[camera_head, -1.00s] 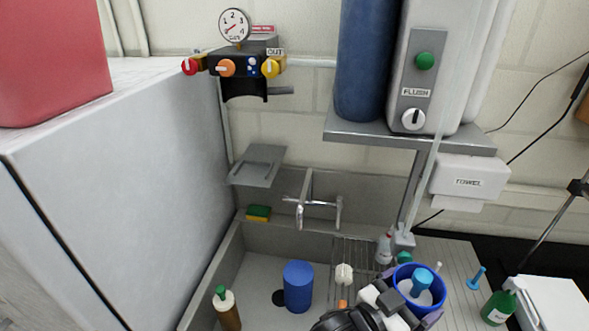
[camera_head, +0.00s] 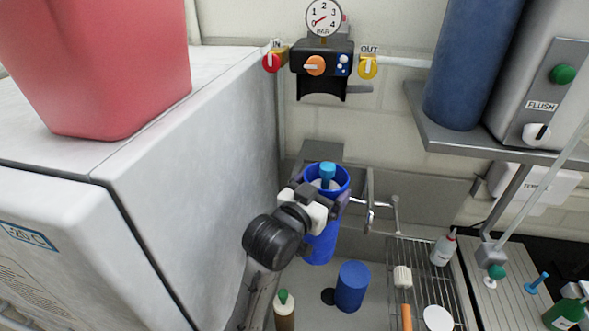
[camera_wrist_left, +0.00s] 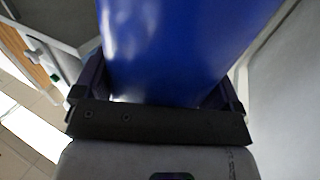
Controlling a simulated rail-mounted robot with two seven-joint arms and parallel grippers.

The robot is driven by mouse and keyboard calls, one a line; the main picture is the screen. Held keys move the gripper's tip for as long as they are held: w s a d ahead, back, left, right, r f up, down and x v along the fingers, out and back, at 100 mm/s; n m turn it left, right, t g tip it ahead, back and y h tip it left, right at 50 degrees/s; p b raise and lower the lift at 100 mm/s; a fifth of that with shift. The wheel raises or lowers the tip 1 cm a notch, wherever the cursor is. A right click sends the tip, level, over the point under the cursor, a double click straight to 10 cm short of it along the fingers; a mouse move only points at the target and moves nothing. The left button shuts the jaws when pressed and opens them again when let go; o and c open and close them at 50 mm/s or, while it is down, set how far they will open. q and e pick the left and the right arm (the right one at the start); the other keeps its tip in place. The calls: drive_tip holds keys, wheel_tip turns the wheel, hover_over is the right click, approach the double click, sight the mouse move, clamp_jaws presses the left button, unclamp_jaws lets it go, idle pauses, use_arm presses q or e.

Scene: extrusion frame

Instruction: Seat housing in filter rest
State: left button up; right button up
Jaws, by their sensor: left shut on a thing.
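The housing (camera_head: 319,246) is a tall blue cup, open at the top, with a white and light-blue piece inside it. My left gripper (camera_head: 322,200) is shut around its upper part and holds it upright above the sink. The housing fills the left wrist view (camera_wrist_left: 180,50) between the fingers. A grey plate (camera_head: 325,150), which may be the filter rest, is on the back wall of the sink; the housing is in front of it and hides much of it. I cannot tell if they touch. The filter head (camera_head: 322,62) with gauge and IN/OUT valves is above. My right gripper is out of view.
The faucet (camera_head: 372,205) stands close to the right of the housing. A blue cylinder (camera_head: 352,287) and a bottle (camera_head: 285,311) stand in the sink below. A drying rack (camera_head: 420,262) is at right. The white cabinet (camera_head: 215,150) bounds the left side.

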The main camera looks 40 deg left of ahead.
use_arm(q)
drive_tip(key=a+r+p, duration=0.2)
drive_tip(key=a+r, duration=0.4)
drive_tip(key=r, duration=0.4)
drive_tip(key=w+a+f+p, duration=0.1)
drive_tip(key=w+a+p, duration=0.4)
drive_tip(key=w+a, duration=0.4)
drive_tip(key=w, duration=0.7)
drive_tip(key=shift+w+n+y, duration=0.25)
drive_tip(key=shift+n+y, duration=0.05)
drive_tip(key=shift+a+f, duration=0.1)
drive_tip(key=shift+f, duration=0.1)
